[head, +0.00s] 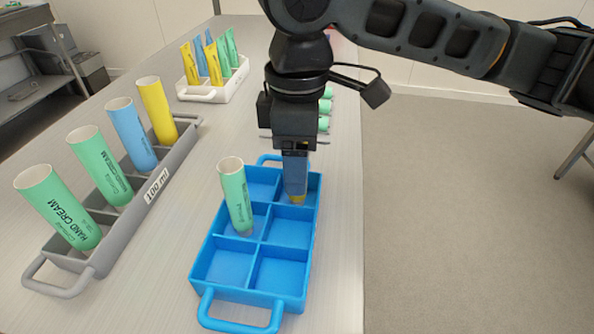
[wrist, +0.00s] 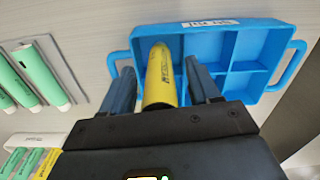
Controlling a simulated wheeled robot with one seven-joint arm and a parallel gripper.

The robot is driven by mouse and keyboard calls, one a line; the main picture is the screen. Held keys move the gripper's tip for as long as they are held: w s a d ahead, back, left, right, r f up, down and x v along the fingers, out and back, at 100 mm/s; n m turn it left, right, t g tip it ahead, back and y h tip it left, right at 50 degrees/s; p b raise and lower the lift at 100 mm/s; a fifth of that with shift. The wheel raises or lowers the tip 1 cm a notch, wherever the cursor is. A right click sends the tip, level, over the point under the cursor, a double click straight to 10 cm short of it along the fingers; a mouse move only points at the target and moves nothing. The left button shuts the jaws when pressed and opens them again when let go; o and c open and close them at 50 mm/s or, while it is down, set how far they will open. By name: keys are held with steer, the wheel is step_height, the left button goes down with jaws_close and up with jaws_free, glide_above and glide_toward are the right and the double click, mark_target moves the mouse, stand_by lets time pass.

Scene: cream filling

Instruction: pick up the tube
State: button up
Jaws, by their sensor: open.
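The blue tray (head: 205,262) stands on the table with a handle at each end. A yellow tube (wrist: 160,75) stands in one of its compartments, and only its lower end (head: 297,199) shows below my gripper in the head view. My gripper (head: 295,180) points down over the far right part of the tray. In the wrist view its two fingers (wrist: 160,80) are apart, one on each side of the yellow tube. I cannot tell whether they touch it. A green tube (head: 236,195) stands tilted in a left compartment of the blue tray.
A grey tray (head: 103,258) marked 100 ml, with green, blue and yellow tubes, is on the left. A white tray (head: 210,95) of several tubes stands farther back. Green tubes (head: 324,124) are partly hidden behind my gripper. The table's right edge is close to the blue tray.

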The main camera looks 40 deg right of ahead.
steer(key=shift+c, duration=0.2)
steer(key=c, duration=1)
steer(key=shift+c, duration=0.2)
